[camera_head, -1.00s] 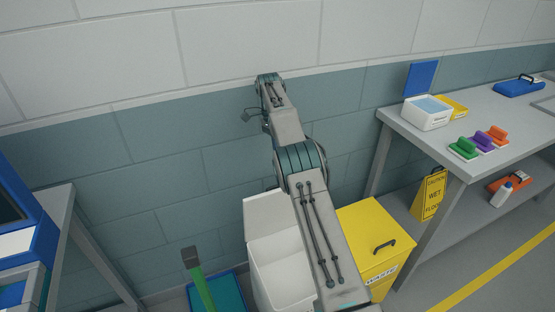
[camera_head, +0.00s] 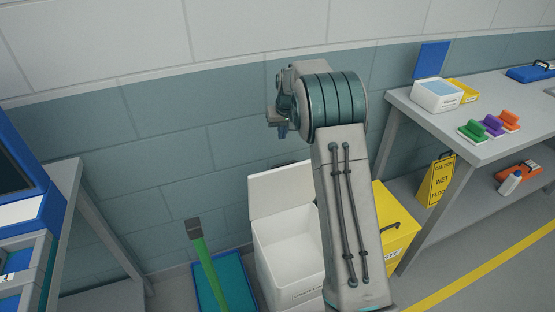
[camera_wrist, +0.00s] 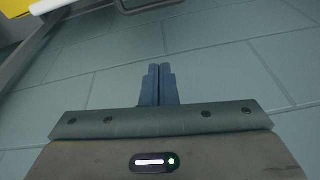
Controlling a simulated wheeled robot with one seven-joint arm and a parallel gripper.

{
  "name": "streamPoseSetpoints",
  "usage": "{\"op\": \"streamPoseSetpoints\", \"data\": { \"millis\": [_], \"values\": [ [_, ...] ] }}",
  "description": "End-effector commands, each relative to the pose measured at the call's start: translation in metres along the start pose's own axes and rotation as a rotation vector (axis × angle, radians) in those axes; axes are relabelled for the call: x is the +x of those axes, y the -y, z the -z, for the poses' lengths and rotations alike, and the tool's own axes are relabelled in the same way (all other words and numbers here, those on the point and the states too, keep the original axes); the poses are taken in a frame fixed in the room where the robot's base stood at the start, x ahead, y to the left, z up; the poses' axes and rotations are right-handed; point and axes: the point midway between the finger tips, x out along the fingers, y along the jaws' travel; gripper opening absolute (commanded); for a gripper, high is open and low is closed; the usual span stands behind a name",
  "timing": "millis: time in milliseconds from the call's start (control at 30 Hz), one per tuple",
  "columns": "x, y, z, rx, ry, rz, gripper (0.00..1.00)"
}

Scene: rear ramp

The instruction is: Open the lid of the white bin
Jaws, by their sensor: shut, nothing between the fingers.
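The white bin (camera_head: 286,268) stands on the floor against the wall, left of the yellow bin. Its lid (camera_head: 281,188) is up, leaning back toward the wall, and the white inside shows. My arm hides the bin's right part. My gripper (camera_head: 282,131) is above and behind the bin, apart from the lid, in front of the tiled wall. In the wrist view my gripper (camera_wrist: 158,70) has its two blue fingers together with nothing between them, with grey-green wall tiles beyond.
The yellow bin (camera_head: 398,238) with a black handle stands right of the white bin, partly behind my arm. A teal bin (camera_head: 234,282) with a green-handled tool (camera_head: 208,265) is at left. A grey workbench (camera_head: 440,124) is at right, with a yellow wet-floor sign (camera_head: 436,182) by it.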

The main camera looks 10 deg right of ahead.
Motion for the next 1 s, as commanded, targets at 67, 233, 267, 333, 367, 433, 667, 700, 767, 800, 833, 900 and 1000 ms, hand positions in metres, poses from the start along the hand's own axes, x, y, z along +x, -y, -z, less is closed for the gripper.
{"op": "streamPoseSetpoints", "data": {
  "millis": [67, 233, 267, 333, 367, 433, 667, 700, 767, 800, 833, 900, 1000],
  "values": [
    [-0.001, -0.001, -0.003, -0.057, -0.025, -0.001, 0.0],
    [0.001, -0.003, -0.005, -0.117, -0.049, -0.004, 0.0],
    [0.003, -0.003, -0.005, -0.12, -0.05, -0.004, 0.0],
    [0.009, -0.003, -0.005, -0.121, -0.049, -0.004, 0.0],
    [0.014, -0.003, -0.005, -0.121, -0.048, -0.004, 0.0],
    [0.025, -0.002, -0.004, -0.12, -0.048, -0.004, 0.0],
    [0.072, -0.002, -0.002, -0.12, -0.047, -0.004, 0.0],
    [0.081, -0.002, -0.002, -0.12, -0.046, -0.004, 0.0],
    [0.092, -0.002, -0.001, -0.119, -0.046, -0.004, 0.0],
    [0.1, -0.002, -0.001, -0.119, -0.047, -0.004, 0.0],
    [0.099, -0.002, -0.002, -0.119, -0.048, -0.004, 0.0],
    [0.093, -0.003, -0.011, -0.119, -0.05, -0.004, 0.0],
    [0.091, -0.005, -0.021, -0.119, -0.05, -0.004, 0.0]
  ]
}}
